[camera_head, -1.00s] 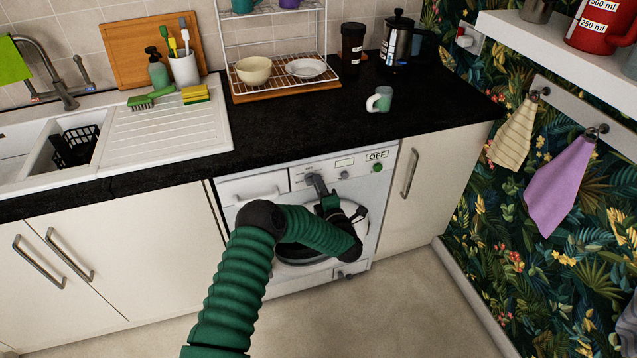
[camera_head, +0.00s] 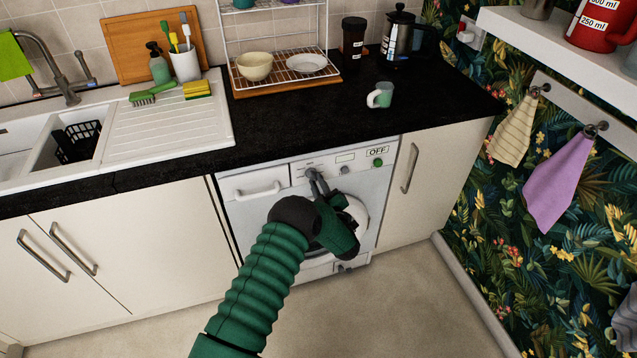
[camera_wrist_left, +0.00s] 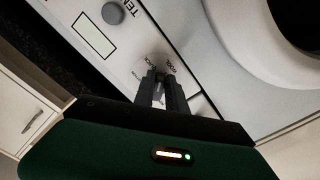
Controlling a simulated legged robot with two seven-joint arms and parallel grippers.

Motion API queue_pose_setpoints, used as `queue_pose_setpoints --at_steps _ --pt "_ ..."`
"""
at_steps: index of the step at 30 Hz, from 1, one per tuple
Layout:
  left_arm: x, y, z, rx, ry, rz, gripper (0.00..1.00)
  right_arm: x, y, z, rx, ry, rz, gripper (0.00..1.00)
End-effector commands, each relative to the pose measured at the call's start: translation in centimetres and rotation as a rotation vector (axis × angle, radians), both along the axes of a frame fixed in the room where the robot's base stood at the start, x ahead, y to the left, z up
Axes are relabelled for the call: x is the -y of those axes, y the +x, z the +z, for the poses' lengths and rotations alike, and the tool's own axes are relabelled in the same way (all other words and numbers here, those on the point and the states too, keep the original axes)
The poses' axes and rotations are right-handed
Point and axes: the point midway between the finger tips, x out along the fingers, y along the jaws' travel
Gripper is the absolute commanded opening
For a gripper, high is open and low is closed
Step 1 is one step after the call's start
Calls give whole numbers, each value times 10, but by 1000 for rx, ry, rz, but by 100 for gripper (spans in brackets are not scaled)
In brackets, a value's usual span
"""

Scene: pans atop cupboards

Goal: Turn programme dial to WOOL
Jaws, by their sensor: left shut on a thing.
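The white washing machine (camera_head: 236,213) stands under the black worktop, with its control panel along the top. My left gripper (camera_head: 313,174) reaches the panel, left of the small display. It is shut on the programme dial, which its fingers mostly hide. In the left wrist view the fingers (camera_wrist_left: 161,82) are against the panel, with small printed labels (camera_wrist_left: 160,64) around their tips. The labels are tilted and too small to read surely, so I cannot tell the dial's setting. My right gripper is not in view.
A second knob (camera_head: 345,171) sits right of the dial, marked "TEM…" in the wrist view (camera_wrist_left: 113,13). A green button (camera_head: 378,162) is below an OFF label (camera_head: 377,151). The drawer handle (camera_head: 257,189) is left.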

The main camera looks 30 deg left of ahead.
Motion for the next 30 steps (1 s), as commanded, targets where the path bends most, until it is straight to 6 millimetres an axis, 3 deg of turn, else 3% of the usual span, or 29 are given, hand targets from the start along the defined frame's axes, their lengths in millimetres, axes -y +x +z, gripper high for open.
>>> queue_pose_setpoints --at_steps 15,30 --pt "0 -5 -10 -281 220 -8 0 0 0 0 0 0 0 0" --pt "0 -7 -12 -336 264 -8 0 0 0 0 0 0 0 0"
